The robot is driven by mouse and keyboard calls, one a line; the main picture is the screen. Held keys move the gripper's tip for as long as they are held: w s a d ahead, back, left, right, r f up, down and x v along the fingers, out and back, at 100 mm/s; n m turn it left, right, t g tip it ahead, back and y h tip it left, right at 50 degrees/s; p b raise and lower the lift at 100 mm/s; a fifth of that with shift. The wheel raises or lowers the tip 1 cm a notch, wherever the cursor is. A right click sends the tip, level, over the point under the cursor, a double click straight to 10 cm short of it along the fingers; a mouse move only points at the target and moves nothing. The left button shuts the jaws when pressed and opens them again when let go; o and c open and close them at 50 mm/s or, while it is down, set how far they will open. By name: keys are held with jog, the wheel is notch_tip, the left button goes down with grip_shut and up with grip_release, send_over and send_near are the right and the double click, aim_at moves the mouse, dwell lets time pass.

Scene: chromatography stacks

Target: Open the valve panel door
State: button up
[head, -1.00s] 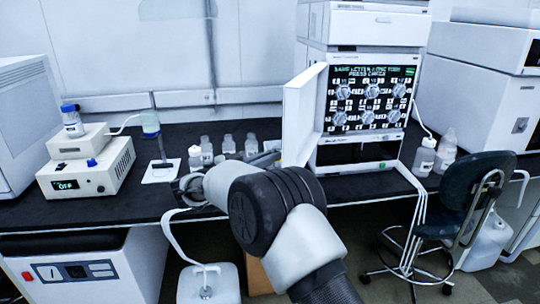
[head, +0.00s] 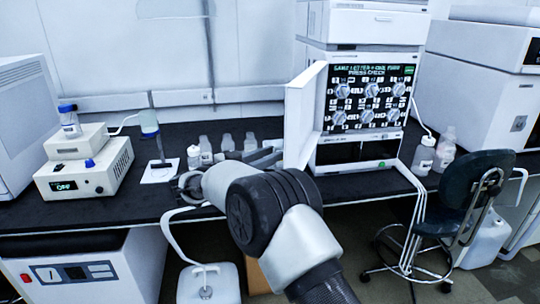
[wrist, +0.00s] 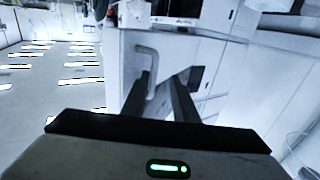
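The valve panel (head: 368,98) is in the stack at the centre right of the head view. It shows two rows of round valves under a display. Its white door (head: 304,112) stands swung open at the panel's left side. In the wrist view the door's white face (wrist: 128,58) carries a pale loop handle (wrist: 150,68). My gripper (wrist: 161,76) has its two dark fingers apart, with the tips close to the handle. I cannot tell whether they touch it. In the head view my arm hides part of the gripper, left of the door.
Several small bottles (head: 227,143) stand on the black bench (head: 100,211) behind my arm. A stirrer unit (head: 88,170) is at the left. More bottles (head: 445,150) stand right of the stack. A dark chair (head: 470,195) is at the front right.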

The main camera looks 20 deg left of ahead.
jog(key=p+v, duration=0.1)
jog(key=v, duration=1.6)
jog(key=shift+s, duration=0.25)
